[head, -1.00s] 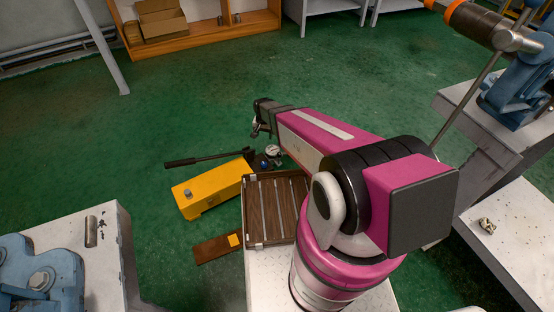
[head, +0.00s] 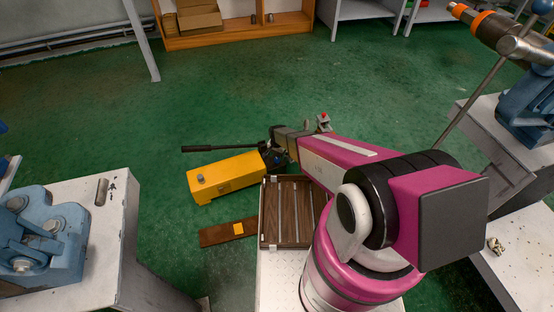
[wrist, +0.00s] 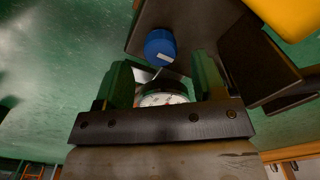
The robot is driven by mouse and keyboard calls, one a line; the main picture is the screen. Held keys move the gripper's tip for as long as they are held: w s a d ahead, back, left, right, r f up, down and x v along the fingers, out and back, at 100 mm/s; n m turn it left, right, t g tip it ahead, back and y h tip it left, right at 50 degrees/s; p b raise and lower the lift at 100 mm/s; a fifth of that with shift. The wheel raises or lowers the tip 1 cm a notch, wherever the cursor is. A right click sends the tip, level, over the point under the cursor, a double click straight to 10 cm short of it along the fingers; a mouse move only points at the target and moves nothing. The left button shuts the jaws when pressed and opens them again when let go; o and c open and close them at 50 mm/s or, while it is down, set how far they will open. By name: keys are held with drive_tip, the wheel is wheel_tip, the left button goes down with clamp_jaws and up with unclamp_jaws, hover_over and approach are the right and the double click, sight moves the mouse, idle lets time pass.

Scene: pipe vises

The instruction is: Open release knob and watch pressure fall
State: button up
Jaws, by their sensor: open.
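The yellow pump (head: 222,180) lies on the green floor with its black lever (head: 212,149) reaching left along its far side. A blue knob (wrist: 160,47) shows in the wrist view, just beyond my fingertips. A round white-faced gauge (wrist: 160,99) shows between the finger bases; its needle reading is too small to tell. My gripper (wrist: 162,75) is open, with one green finger on each side of the gap and nothing held. In the head view my gripper covers the pump's right end, so the gauge is hidden there. Contact with the knob cannot be told.
A brown board with a yellow square (head: 228,233) lies in front of the pump. Benches with blue vises stand at left (head: 40,240) and right (head: 525,105). An orange shelf (head: 235,32) stands at the back.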

sight(277, 159)
drive_tip(key=shift+f, duration=1.6)
drive_tip(key=c, duration=0.9)
